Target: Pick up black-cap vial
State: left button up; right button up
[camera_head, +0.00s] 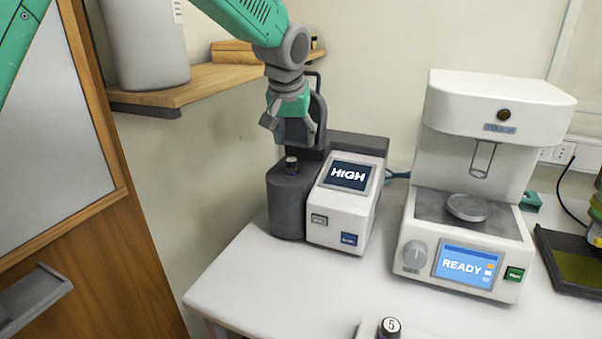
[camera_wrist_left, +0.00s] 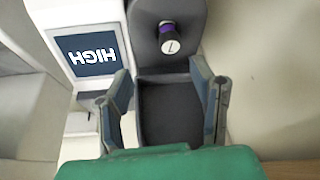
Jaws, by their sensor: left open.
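A black-cap vial (camera_head: 291,165) stands upright in the dark grey round holder at the left of the tester whose screen reads HIGH. In the left wrist view the vial (camera_wrist_left: 168,38) shows a dark cap with a numbered white top and a purple band. My left gripper (camera_head: 289,126) is open and empty, above and slightly behind the vial in the head view. In the left wrist view its two fingers (camera_wrist_left: 160,80) are spread apart, with the vial beyond their tips. My right gripper is in neither view.
The HIGH tester (camera_head: 343,205) stands close beside the vial. A white READY machine (camera_head: 465,235) is to its right. Another numbered vial (camera_head: 389,328) shows at the bottom edge. A wooden shelf (camera_head: 205,85) with a large container (camera_head: 147,45) is at upper left. The table's front left is clear.

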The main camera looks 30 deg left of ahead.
aim_at(292, 161)
pick_arm(q)
jog(key=f, duration=0.1)
jog(key=w+a+f, duration=0.1)
jog(key=f, duration=0.1)
jog(key=shift+w+a, duration=0.1)
jog(key=shift+w, duration=0.05)
jog(key=shift+w+a+f, duration=0.15)
jog(key=shift+a+f, duration=0.95)
jog(key=shift+a, duration=0.05)
jog(key=f, duration=0.1)
jog(key=w+f, duration=0.1)
jog(key=d+f, duration=0.1)
jog(key=shift+w, duration=0.15)
jog(key=shift+w+d+f, duration=0.15)
jog(key=shift+d, duration=0.5)
jog(key=shift+a, duration=0.4)
jog(key=c, duration=1.1)
jog(key=shift+s+a, duration=0.2)
jog(key=shift+a, duration=0.35)
grip_shut()
jog(key=shift+d, duration=0.1)
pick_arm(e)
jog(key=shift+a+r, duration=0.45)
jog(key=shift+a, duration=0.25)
